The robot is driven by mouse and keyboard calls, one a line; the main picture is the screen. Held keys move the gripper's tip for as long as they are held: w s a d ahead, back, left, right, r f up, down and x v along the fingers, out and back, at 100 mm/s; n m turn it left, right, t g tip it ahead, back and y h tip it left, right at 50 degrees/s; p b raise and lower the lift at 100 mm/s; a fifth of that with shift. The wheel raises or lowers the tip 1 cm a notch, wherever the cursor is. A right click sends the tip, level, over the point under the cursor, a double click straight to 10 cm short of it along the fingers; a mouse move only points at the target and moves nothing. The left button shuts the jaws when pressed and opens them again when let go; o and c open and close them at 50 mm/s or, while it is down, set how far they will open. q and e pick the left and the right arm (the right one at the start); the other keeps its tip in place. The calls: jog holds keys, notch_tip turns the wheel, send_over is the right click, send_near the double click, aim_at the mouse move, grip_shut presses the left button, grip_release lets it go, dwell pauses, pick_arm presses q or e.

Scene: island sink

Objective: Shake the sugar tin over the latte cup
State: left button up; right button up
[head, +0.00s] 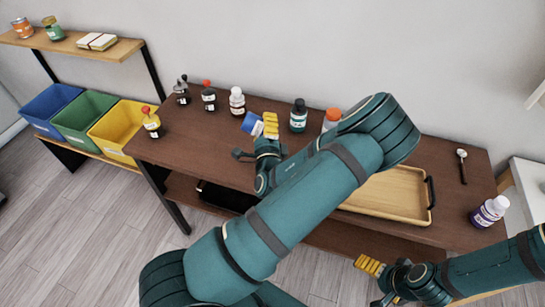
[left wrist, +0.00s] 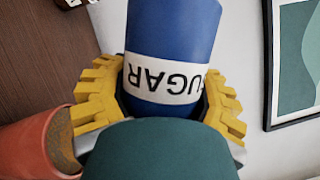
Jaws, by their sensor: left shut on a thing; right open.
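The sugar tin (head: 252,123) is blue with a white label and is held tilted above the back of the brown table. It fills the middle of the left wrist view (left wrist: 170,35), its SUGAR label upside down there. My left gripper (head: 269,125) is shut around the tin, with yellow fingers on both sides. A terracotta-coloured round thing (left wrist: 30,150) with a brown end shows at the lower left of the left wrist view; I cannot tell whether it is the latte cup. No cup shows clearly in the head view, where my left arm covers mid-table. My right gripper (head: 370,266) is open and empty, in front of the table.
Several bottles, including a dark one (head: 299,116) and a white one (head: 237,103), line the table's back. An orange-capped bottle (head: 332,117) stands beside my arm. A wooden tray (head: 393,197), a spoon (head: 462,166) and a purple-labelled bottle (head: 489,211) are at right.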

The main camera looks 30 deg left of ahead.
pick_arm(q)
notch_tip(320, 180, up, 3)
jog(key=n+g+p, duration=0.1)
jog(key=n+p, duration=0.1)
jog(key=n+h+p, duration=0.1)
jog(key=n+p, duration=0.1)
jog(key=n, duration=0.1)
jog(key=shift+a+g, duration=0.1)
jog(key=shift+g, duration=0.3)
jog(key=n, duration=0.1)
jog(key=n+p, duration=0.1)
jog(key=shift+r+n+h, duration=0.3)
jog(key=shift+f+g, duration=0.1)
jog(key=shift+g, duration=0.2)
